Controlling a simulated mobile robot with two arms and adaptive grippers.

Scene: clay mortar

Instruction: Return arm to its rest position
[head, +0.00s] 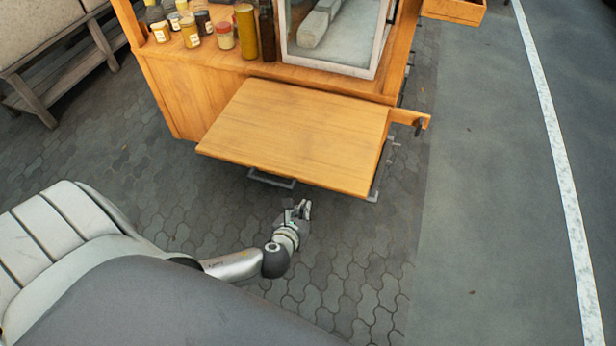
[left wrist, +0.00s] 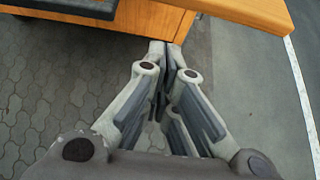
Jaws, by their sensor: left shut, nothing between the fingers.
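My left arm (head: 235,265) reaches out low over the paving in the head view. My left gripper (head: 304,207) is in front of the wooden cart's fold-out shelf (head: 300,135), apart from it in the picture. In the left wrist view the left gripper's fingers (left wrist: 163,52) are together at the tips with nothing between them. The shelf's edge (left wrist: 245,10) shows beyond them at the top. My right gripper is not in view.
The wooden cart (head: 180,95) carries several jars and bottles (head: 222,35) and a glass case (head: 335,35). A metal bracket (head: 271,179) hangs under the shelf's front edge. A bench (head: 50,55) stands at upper left. Grey paving (head: 350,270) in front is clear.

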